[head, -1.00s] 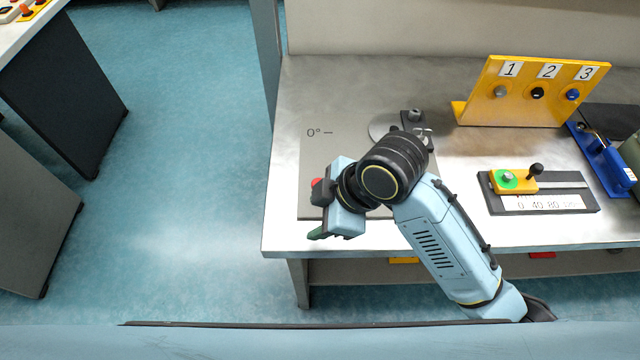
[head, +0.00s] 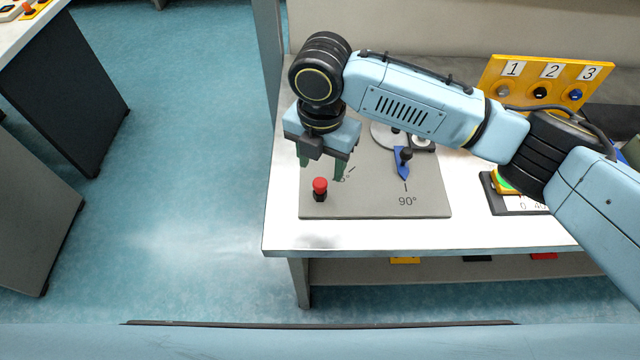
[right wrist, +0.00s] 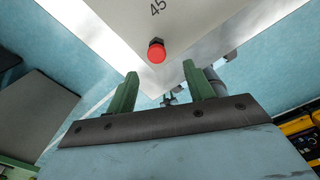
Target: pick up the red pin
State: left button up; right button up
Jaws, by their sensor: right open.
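The red pin (head: 320,186) has a red head on a dark base and stands upright near the front left corner of the grey plate (head: 375,205). My right gripper (head: 321,172) is open and empty, its green fingers pointing down just above and behind the pin in the head view. In the right wrist view the pin's red head (right wrist: 157,52) shows beyond the two green fingers (right wrist: 160,95), roughly midway between them and apart from both. My left gripper is not in view.
A blue pointer (head: 403,162) with a dark knob stands on the plate near the 90° mark. A yellow panel (head: 545,80) numbered 1 to 3 stands at the back right. A slider unit (head: 510,205) is partly hidden by my right arm. The table's front edge (head: 400,247) is clear.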

aim_at(320, 182)
jog(key=f, duration=0.9)
jog(key=shift+w+a+b, duration=0.1)
jog(key=shift+w+b, duration=0.15)
jog(key=shift+b, duration=0.15)
